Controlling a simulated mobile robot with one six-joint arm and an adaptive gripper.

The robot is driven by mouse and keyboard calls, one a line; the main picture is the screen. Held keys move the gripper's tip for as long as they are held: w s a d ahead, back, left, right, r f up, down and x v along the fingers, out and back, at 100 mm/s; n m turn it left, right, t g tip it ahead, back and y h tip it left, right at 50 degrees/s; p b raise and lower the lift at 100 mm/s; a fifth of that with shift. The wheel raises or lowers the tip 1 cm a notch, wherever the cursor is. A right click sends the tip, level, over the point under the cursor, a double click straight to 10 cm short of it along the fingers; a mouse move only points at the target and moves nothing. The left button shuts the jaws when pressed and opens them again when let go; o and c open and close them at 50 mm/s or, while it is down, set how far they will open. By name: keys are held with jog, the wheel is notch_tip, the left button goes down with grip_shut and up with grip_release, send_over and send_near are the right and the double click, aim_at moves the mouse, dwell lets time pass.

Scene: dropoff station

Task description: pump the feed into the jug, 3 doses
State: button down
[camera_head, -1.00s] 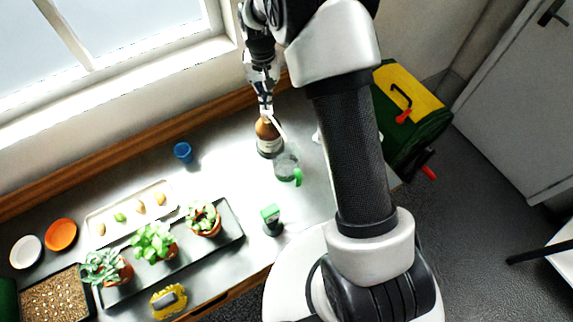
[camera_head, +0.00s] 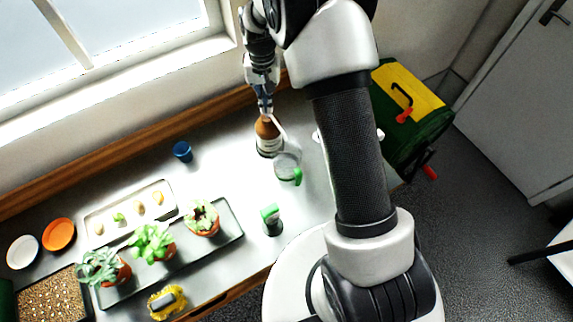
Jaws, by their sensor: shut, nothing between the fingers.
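A brown pump bottle (camera_head: 269,141) with a white label stands upright on the steel counter near the window side. Its pale spout reaches down to the right, towards the jug. A clear jug (camera_head: 284,164) with a green handle stands just right of and in front of the bottle. My gripper (camera_head: 265,111) points down at the top of the bottle, shut with nothing between its fingers. The fingertips are at or just above the pump head, which they partly hide; I cannot tell whether they touch. The liquid level in the jug is too small to tell.
A small green-topped container (camera_head: 271,220) stands in front of the jug, and a blue cup (camera_head: 183,151) to the left. Potted plants stand on a dark tray (camera_head: 232,232); a white tray (camera_head: 93,222) holds small items. A green and yellow box (camera_head: 421,119) stands right.

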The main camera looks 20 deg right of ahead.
jog(key=shift+f+b, duration=0.55)
jog(key=shift+f, duration=0.45)
jog(key=shift+s, duration=0.1)
jog(key=shift+r, duration=0.15)
jog(key=shift+r+p, duration=1.3)
jog(key=shift+r, duration=0.4)
jog(key=shift+f, duration=0.1)
jog(key=shift+f+b, duration=1.1)
jog(key=shift+f, duration=0.6)
jog(key=shift+r, duration=0.1)
jog(key=shift+r+p, duration=1.25)
jog(key=shift+r, duration=0.5)
